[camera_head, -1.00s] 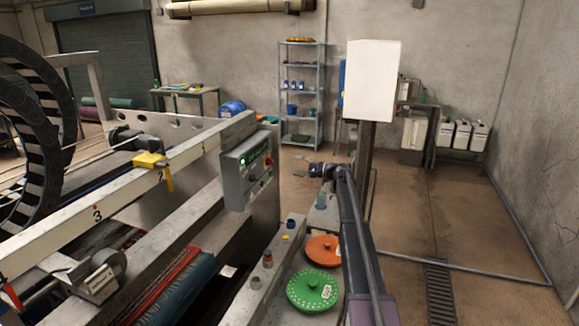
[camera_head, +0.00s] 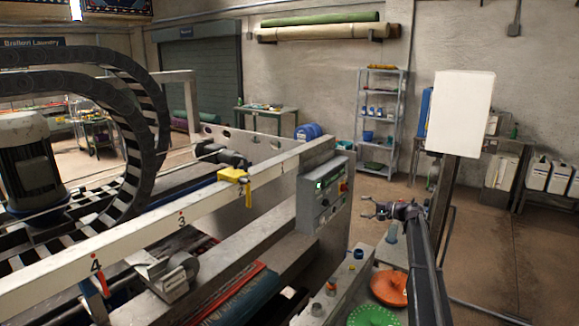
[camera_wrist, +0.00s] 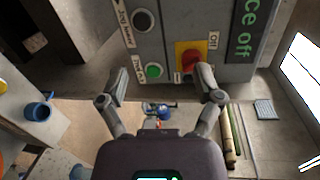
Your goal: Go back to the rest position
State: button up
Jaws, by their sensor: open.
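My gripper (camera_head: 368,208) is open and empty, in the air to the right of the grey control panel (camera_head: 325,194) on the rug machine. In the wrist view its two fingers (camera_wrist: 160,98) are spread apart below the panel. The panel there carries a red knob (camera_wrist: 190,60) on a yellow plate, a green button (camera_wrist: 153,70) and a black button (camera_wrist: 145,20). The right fingertip shows just below the red knob; I cannot tell whether it touches. My arm reaches up from the bottom right of the head view.
The machine's long white beam (camera_head: 135,228) with a yellow clamp (camera_head: 235,175) fills the left. Orange (camera_head: 390,287) and green (camera_head: 372,317) discs lie near my arm. A white box on a post (camera_head: 460,113) stands close to my arm. Open floor lies behind, before the shelf (camera_head: 381,120).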

jog(key=s+a+f+n+g+h, duration=0.2)
jog(key=s+a+f, duration=0.25)
jog(key=s, duration=0.35)
jog(key=s+a+f+n+g+h, duration=0.1)
jog(key=s+a+f+g+h, duration=0.15)
jog(key=s+a, duration=0.45)
jog(key=s+a+f+n+g+h, duration=0.2)
jog(key=s+a+f, duration=0.2)
jog(key=s, duration=0.5)
jog(key=s+f+n+g+h, duration=0.1)
jog(key=s+f+h, duration=0.1)
jog(key=s, duration=1)
jog(key=s+f+n+g+h, duration=0.1)
jog(key=s+f+h, duration=0.2)
jog(key=s, duration=0.9)
jog(key=shift+d+n+h, duration=0.4)
jog(key=shift+d+h, duration=0.05)
jog(key=shift+h, duration=0.7)
jog(key=shift+w+g, duration=0.1)
jog(key=shift+g, duration=0.15)
jog(key=c, duration=0.4)
